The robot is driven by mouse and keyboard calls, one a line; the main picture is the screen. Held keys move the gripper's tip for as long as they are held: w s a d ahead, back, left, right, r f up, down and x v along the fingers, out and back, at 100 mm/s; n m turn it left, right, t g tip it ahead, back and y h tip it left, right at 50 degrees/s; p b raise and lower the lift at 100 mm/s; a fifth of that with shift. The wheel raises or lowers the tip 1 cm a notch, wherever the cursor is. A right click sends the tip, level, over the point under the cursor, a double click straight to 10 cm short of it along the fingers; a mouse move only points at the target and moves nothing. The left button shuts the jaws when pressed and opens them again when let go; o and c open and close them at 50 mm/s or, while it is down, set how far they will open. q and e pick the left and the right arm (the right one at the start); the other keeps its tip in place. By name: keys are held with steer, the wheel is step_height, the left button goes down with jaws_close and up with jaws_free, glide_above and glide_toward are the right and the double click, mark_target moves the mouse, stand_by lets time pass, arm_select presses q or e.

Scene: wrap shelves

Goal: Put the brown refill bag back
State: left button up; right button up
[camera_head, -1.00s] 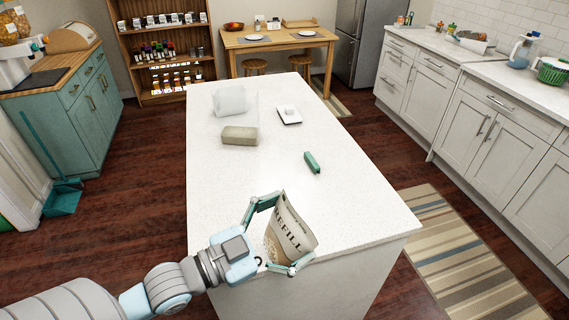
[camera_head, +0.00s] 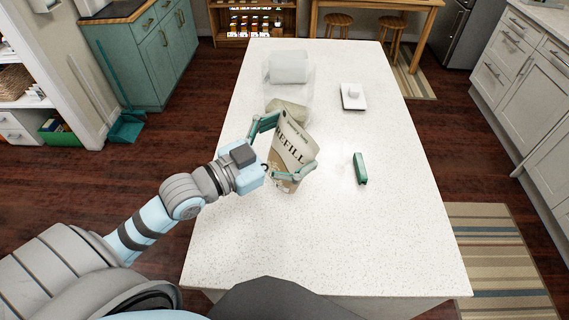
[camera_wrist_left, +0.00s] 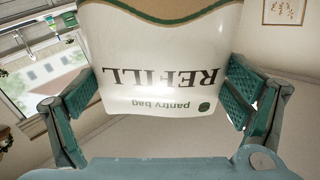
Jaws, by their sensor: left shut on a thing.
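The brown refill bag (camera_head: 292,152) is a cream and brown pouch with "REFILL" printed on it. My left gripper (camera_head: 284,146) is shut on it, one finger on each side, over the white island. In the left wrist view the bag (camera_wrist_left: 160,70) fills the middle between the green finger pads, with its print upside down. In the head view the bag is tilted a little, and I cannot tell if its bottom touches the counter. My right gripper is in neither view.
On the white island (camera_head: 330,235) stand a clear bin (camera_head: 289,75), a beige block (camera_head: 287,111) partly behind the bag, a white scale-like item (camera_head: 353,97) and a green object (camera_head: 360,169). The island's front is clear. White shelves (camera_head: 25,105) stand at the left, a teal cabinet (camera_head: 150,60) behind.

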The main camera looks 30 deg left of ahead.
arm_select(q)
steer(key=w+a+r+n+t+y, duration=0.15)
steer(key=w+a+r+n, duration=0.3)
steer(key=w+r, duration=0.65)
step_height(320, 180, down, 19)
steer(key=a+b, duration=0.1)
steer(key=b, duration=0.5)
steer(key=shift+s, duration=0.4)
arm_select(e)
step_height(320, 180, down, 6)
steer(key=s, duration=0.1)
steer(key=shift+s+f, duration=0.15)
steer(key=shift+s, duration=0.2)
arm_select(q)
steer(key=shift+g+y, duration=0.25)
steer(key=shift+f, duration=0.1)
steer(key=o, duration=1.6)
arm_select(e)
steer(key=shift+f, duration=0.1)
